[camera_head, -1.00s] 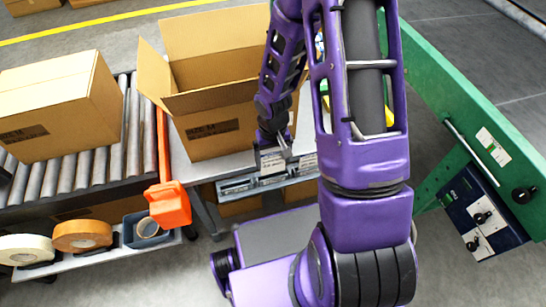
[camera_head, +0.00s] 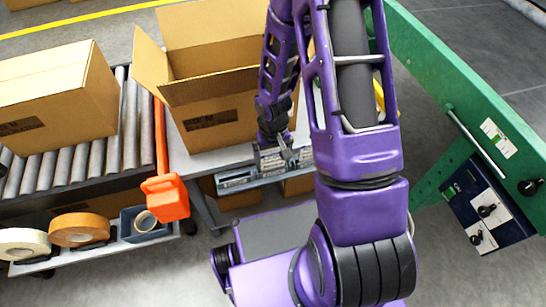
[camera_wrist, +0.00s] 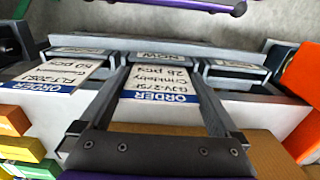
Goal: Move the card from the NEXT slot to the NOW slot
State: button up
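A second order card (camera_wrist: 58,76) is in the left slot. The right slot (camera_wrist: 235,79) shows no card; its label is not readable. In the head view, my gripper (camera_head: 287,157) is at the rack (camera_head: 237,180), its fingers partly hidden.
An open cardboard box (camera_head: 212,112) stands behind the rack. A closed box (camera_head: 55,95) is on rollers at left, with an orange post (camera_head: 165,197) beside it. Tape rolls (camera_head: 80,230) lie lower left. A green machine (camera_head: 460,90) stands at right.

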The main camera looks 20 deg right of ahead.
jog(key=shift+r, duration=0.1)
notch_tip(320, 180, up, 17)
jog(key=p, duration=0.4)
jog(key=shift+r+p, duration=0.15)
jog(key=shift+p, duration=0.25)
jog(key=shift+a, duration=0.1)
